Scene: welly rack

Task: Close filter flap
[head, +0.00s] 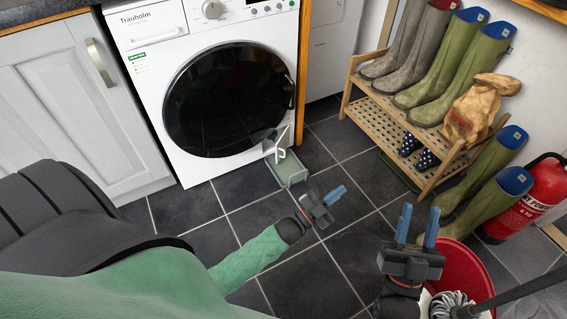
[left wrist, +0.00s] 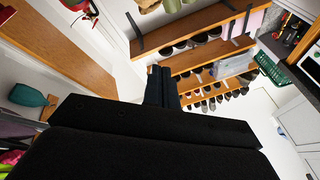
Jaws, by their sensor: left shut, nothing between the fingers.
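The white washing machine (head: 205,70) stands against the back wall with its round dark door shut. At its lower right corner a small filter flap (head: 271,146) appears to stand open, with a white bent piece beside it; its exact angle is hard to tell. A shallow grey-green tray (head: 289,173) lies on the floor just below. My left gripper (head: 338,196) is shut and empty over the tiles, in front and to the right of the tray, apart from it. Its dark fingers (left wrist: 160,87) show together in the left wrist view. My right gripper (head: 417,225) is open and empty, further right.
Green wellies, a red extinguisher (head: 537,190) and a red bucket (head: 466,268) with a mop are nearby. White cabinets stand left.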

